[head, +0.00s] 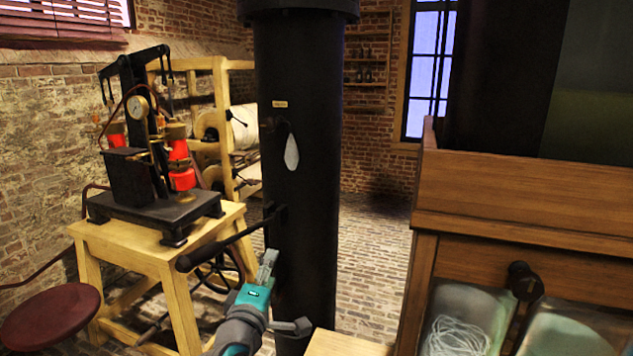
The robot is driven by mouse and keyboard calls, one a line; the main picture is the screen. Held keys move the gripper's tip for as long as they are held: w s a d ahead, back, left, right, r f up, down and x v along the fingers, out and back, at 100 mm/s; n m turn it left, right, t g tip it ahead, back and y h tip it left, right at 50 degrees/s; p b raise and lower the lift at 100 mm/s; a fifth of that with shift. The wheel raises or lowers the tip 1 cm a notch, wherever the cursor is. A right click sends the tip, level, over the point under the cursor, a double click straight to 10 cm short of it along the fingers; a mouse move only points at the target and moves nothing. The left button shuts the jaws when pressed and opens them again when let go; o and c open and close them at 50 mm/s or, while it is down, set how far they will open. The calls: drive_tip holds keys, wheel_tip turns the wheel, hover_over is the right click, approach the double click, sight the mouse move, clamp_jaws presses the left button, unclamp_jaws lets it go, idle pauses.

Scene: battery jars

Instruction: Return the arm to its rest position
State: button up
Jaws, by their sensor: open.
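My gripper (268,264) shows at the lower middle of the head view, at the end of my grey and teal arm. It points up and away, in front of the thick black column (300,200). Its silver fingers look small and overlap from this side. I see nothing held between them. The lower part of my arm runs out of the bottom of the picture.
A wooden table (130,245) with a black pump apparatus (130,180) stands left. A dark red stool (50,318) is at lower left. A wooden cabinet (520,190) with glass jars (465,320) fills the right. Brick floor (370,250) is open between column and cabinet.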

drive_tip(key=s+d+f+g+y, duration=0.1)
drive_tip(key=s+d+f, duration=0.3)
drive_tip(key=f, duration=0.4)
drive_tip(key=s+d+f+m+y, duration=0.1)
drive_tip(key=s+d+f, duration=0.35)
drive_tip(key=f, duration=0.35)
drive_tip(key=s+d+f+g+y, duration=0.1)
drive_tip(key=s+d+f, duration=0.35)
drive_tip(key=f, duration=0.35)
drive_tip(key=s+d+f+m, duration=0.1)
drive_tip(key=s+d+f, duration=0.15)
drive_tip(key=s, duration=0.25)
drive_tip(key=s+d+f+m+y, duration=0.1)
drive_tip(key=s+d+f, duration=0.15)
drive_tip(key=s, duration=0.25)
drive_tip(key=s+d+f+m, duration=0.1)
drive_tip(key=s+d+f, duration=0.15)
drive_tip(key=s, duration=0.25)
drive_tip(key=s+d+r+m, duration=0.2)
drive_tip(key=s+m, duration=0.1)
drive_tip(key=s, duration=0.5)
drive_tip(key=s+d+r+m+h, duration=0.1)
drive_tip(key=s+d+r+m, duration=0.2)
drive_tip(key=s, duration=0.6)
drive_tip(key=s+d+r+m+g, duration=0.1)
drive_tip(key=s+m, duration=0.3)
drive_tip(key=s, duration=0.4)
drive_tip(key=shift+s+d+r, duration=0.3)
drive_tip(key=shift+d+r, duration=0.45)
drive_tip(key=shift+d, duration=0.1)
